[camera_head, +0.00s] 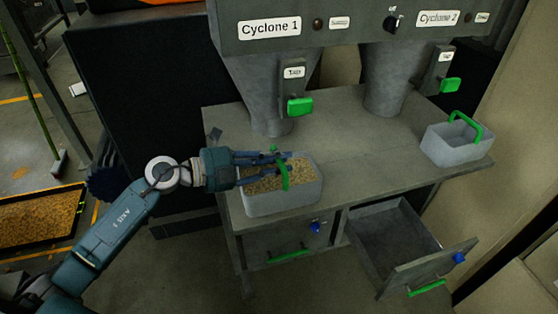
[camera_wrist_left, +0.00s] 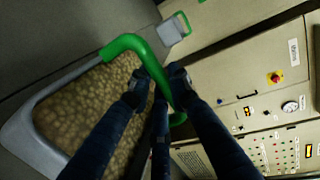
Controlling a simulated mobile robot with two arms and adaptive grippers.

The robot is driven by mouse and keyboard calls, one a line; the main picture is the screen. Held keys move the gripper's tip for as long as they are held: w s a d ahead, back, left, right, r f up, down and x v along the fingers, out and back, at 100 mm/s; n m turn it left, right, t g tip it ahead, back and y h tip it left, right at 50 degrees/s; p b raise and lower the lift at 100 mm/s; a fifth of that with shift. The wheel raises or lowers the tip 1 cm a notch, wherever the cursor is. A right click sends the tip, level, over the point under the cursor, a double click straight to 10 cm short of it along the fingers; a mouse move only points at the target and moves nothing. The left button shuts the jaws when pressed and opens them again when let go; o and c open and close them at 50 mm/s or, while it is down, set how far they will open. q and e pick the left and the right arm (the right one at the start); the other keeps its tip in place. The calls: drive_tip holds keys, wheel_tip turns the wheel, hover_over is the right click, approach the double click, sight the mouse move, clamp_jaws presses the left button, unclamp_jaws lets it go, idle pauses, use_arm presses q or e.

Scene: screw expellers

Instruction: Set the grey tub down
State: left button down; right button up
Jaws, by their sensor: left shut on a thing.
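A grey tub (camera_head: 284,200) with a green handle is filled with tan, grainy material. In the head view it is at the front left edge of the grey table (camera_head: 345,140), below the Cyclone 1 funnel. I cannot tell whether its base touches the tabletop. My left gripper (camera_head: 280,168) reaches in from the left and is shut on the green handle. The left wrist view shows the fingers around the handle (camera_wrist_left: 135,45) with the full tub (camera_wrist_left: 35,140) beside them. My right gripper is not in view.
A second grey tub (camera_head: 457,145) with a green handle stands at the table's right end. An open drawer (camera_head: 400,240) juts out below. The Cyclone 1 funnel (camera_head: 268,90) and Cyclone 2 funnel (camera_head: 385,80) hang above the table. The tabletop between the tubs is clear.

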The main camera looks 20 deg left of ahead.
use_arm(q)
drive_tip(key=c, duration=1.6)
unclamp_jaws()
drive_tip(key=shift+r, duration=0.15)
drive_tip(key=shift+b+v, duration=1.55)
drive_tip(key=shift+v, duration=4.5)
